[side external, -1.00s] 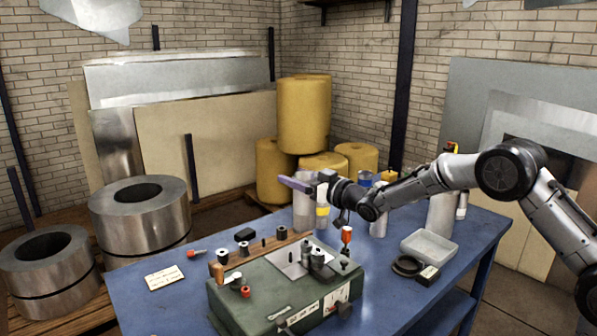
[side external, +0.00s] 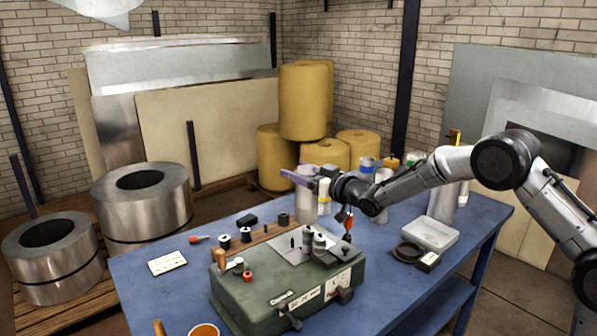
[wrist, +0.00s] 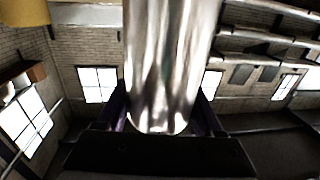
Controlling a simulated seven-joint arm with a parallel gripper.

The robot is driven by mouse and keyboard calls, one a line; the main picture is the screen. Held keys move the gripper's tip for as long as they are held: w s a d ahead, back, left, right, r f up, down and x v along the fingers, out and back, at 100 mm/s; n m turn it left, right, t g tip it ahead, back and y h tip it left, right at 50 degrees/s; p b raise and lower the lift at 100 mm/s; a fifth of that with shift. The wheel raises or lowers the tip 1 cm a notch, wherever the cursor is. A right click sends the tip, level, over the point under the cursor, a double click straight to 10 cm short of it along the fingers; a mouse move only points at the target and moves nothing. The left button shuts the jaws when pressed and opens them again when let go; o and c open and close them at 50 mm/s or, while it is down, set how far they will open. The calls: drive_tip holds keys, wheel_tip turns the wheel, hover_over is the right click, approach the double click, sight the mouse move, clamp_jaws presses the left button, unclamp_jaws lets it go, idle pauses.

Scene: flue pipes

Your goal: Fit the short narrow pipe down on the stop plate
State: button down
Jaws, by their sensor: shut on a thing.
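My gripper (side external: 298,174), with purple fingers, is held level above the back of the blue bench. It is shut on a shiny metal pipe (side external: 306,206), which appears to hang upright below the fingers. In the wrist view the pipe (wrist: 172,60) fills the middle between the fingers, and its rounded end shows. A green block fixture (side external: 262,292) stands on the bench, in front of and below the pipe. A pale steel plate (side external: 283,252) lies on its top, with small grey cylinders (side external: 318,243) on it. I cannot tell which part is the stop plate.
Small black and red parts (side external: 247,277) and a wooden strip (side external: 262,230) lie on and around the fixture.

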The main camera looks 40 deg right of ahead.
drive_tip(key=shift+f, duration=0.2)
idle(0.7)
drive_tip(key=shift+f, duration=1.8)
drive_tip(key=shift+f, duration=2.45)
idle(0.3)
unclamp_jaws()
